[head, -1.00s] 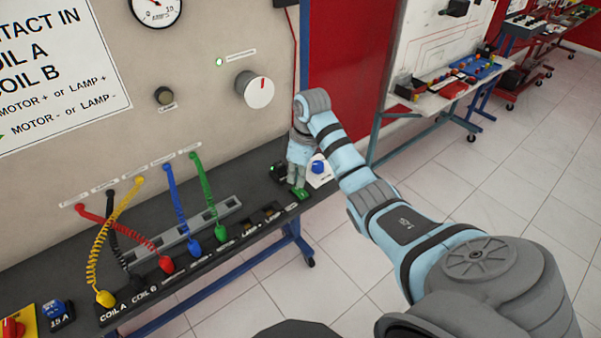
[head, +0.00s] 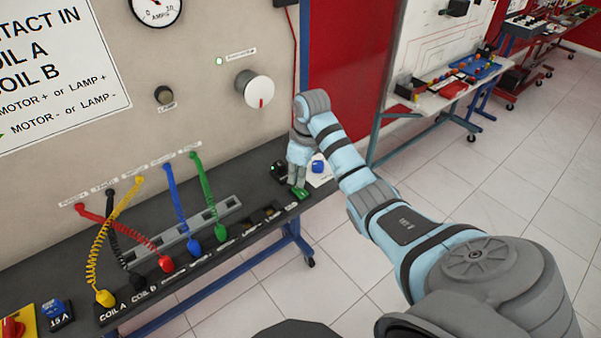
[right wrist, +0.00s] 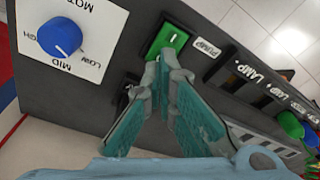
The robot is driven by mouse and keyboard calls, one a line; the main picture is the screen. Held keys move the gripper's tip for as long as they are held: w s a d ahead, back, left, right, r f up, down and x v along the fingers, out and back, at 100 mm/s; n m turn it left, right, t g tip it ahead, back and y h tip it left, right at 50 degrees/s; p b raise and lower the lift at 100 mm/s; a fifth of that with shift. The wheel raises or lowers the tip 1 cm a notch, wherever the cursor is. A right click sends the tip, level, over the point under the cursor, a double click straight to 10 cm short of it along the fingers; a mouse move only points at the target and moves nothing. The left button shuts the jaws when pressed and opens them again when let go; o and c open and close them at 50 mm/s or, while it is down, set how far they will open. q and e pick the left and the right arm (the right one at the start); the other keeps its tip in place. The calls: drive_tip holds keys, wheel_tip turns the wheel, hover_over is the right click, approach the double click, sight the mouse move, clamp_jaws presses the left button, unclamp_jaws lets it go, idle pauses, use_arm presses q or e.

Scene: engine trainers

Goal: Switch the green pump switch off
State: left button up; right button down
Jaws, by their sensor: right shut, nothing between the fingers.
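The green pump switch (head: 301,193) is at the right end of the black strip on the bench's front edge. In the right wrist view the green rocker (right wrist: 168,42) sits in a black frame beside a "PUMP" label. My right gripper (head: 297,183) points down at the switch. In the right wrist view its fingertips (right wrist: 165,66) are together, with nothing between them, at the near edge of the green rocker. They look touching or very close; I cannot tell which. The fingertips cover part of the switch frame. My left gripper is not in view.
A blue motor knob (right wrist: 61,38) on a white plate is close beside the switch. Coiled leads, such as the green one (head: 207,190), rise from plugs to the left. A white dial knob (head: 258,91) is on the upright panel. Floor is open to the right.

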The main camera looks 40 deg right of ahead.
drive_tip(key=shift+f+b, duration=0.4)
drive_tip(key=shift+f, duration=0.5)
drive_tip(key=shift+s, duration=0.1)
wheel_tip(320, 180, up, 7)
drive_tip(key=p, duration=0.8)
drive_tip(key=shift+r, duration=0.15)
